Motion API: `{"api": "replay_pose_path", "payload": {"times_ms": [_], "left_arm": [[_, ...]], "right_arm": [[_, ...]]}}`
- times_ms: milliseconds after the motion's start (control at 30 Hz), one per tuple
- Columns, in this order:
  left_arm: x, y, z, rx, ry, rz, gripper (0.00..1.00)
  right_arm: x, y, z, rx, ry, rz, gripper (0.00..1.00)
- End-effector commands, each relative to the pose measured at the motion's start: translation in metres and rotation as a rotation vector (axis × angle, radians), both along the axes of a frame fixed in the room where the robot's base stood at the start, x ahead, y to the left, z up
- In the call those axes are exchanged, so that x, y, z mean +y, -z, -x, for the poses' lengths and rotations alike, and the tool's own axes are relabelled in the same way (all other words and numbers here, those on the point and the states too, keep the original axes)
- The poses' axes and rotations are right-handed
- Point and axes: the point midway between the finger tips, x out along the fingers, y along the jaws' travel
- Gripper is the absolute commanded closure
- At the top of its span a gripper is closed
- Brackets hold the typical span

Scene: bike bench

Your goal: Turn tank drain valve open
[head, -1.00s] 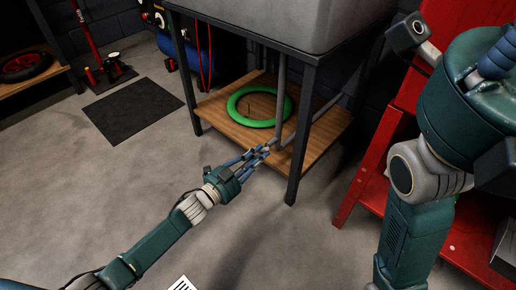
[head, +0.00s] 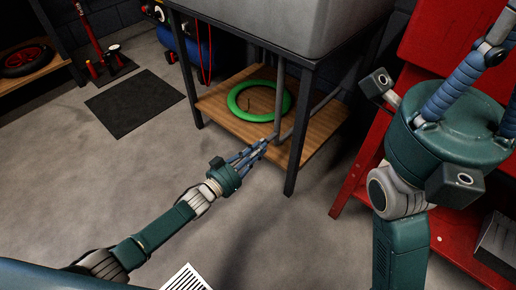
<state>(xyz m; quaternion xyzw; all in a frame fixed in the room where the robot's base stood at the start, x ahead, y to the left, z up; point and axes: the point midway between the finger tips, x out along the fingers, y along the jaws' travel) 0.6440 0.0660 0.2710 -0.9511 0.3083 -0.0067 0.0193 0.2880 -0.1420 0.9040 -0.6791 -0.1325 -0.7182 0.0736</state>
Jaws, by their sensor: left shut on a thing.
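The grey tank (head: 270,22) stands on a dark metal frame, with grey drain pipes (head: 279,85) running down from it to the wooden lower shelf (head: 225,108). My left gripper (head: 264,145) is at the front edge of that shelf, at the lower end of the pipe. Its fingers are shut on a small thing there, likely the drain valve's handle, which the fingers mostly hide. The valve's angle cannot be made out. My right arm fills the right side, and its fingertips are not in view.
A green ring (head: 235,105) lies on the shelf behind the pipe. A dark frame leg (head: 293,165) stands just right of my left gripper. A red cabinet (head: 355,190) is at the right. A dark mat (head: 135,106) lies on the open floor at the left.

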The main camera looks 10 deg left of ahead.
Motion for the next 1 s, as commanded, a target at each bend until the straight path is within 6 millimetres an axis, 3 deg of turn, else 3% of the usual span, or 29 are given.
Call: {"api": "replay_pose_path", "payload": {"times_ms": [633, 667, 733, 1000], "left_arm": [[-0.0027, 0.0027, 0.0027, 0.032, 0.005, 0.037, 1.0], [-0.0028, 0.0027, 0.0028, 0.032, 0.005, 0.036, 0.78], [-0.0027, 0.0025, 0.0026, 0.032, 0.005, 0.036, 0.65], [-0.0012, 0.0011, 0.0014, 0.029, 0.002, 0.037, 0.65]], "right_arm": [[-0.0003, 0.0011, -0.0005, 0.005, -0.001, -0.002, 1.0], [-0.0004, 0.0012, -0.0006, 0.005, -0.001, -0.002, 1.0], [-0.0003, 0.0013, -0.0008, 0.006, -0.001, -0.001, 1.0], [0.0001, 0.0022, -0.0021, 0.009, 0.001, 0.002, 1.0]]}}
